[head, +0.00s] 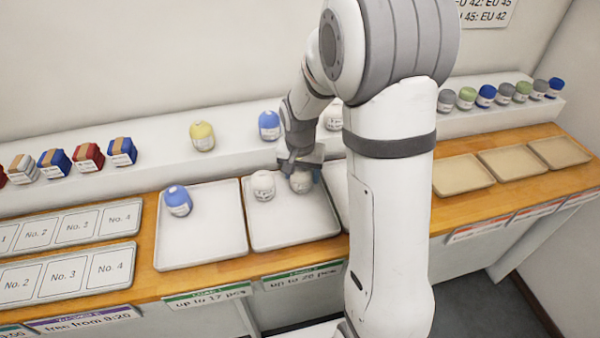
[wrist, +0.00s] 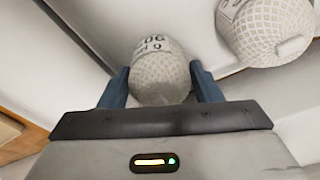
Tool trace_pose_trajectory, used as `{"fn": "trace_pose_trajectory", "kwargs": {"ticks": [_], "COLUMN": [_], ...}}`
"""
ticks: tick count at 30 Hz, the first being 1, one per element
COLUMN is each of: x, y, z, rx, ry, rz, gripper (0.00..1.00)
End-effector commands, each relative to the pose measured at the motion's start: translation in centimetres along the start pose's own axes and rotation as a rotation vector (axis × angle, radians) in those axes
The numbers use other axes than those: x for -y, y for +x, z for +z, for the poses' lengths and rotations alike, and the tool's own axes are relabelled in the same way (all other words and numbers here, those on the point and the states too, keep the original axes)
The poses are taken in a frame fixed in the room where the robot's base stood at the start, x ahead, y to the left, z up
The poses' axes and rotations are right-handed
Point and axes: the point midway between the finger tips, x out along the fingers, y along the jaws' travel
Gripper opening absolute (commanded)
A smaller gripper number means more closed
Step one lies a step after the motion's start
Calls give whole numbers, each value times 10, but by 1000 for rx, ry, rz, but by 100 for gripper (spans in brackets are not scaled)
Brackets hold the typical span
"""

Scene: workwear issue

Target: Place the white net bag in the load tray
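My gripper (head: 301,168) is low over the middle white tray (head: 293,236), near its back edge. In the wrist view a white net bag (wrist: 160,72) with a printed label sits between the two blue fingers, which appear to touch both its sides. It also shows in the head view (head: 302,184), right under the fingers. I cannot tell whether it rests on the tray floor. A second white net bag (head: 263,186) stands in the same tray just left of it; it also shows in the wrist view (wrist: 266,30).
A left white tray (head: 205,238) holds a blue bag (head: 178,200). A third tray (head: 338,185) is mostly hidden by my arm. Yellow (head: 202,136), blue (head: 269,126) and white (head: 333,116) bags stand on the raised shelf behind. The middle tray's front is clear.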

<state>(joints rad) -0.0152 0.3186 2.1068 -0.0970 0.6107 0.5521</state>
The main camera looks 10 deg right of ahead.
Motion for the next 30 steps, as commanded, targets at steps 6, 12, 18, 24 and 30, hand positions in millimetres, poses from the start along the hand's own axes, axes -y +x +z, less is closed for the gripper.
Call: {"fn": "trace_pose_trajectory", "kwargs": {"ticks": [6, 12, 18, 24, 30], "x": [0, 0, 1, 2, 1], "y": [0, -1, -14, -56, -96], "z": [0, 0, -1, -1, 0], "rx": [0, 0, -4, -6, -4], "ry": [-1, -1, -1, 0, -2], "rz": [0, 0, -2, -4, -3], "gripper": [76, 76, 76, 76, 76]}}
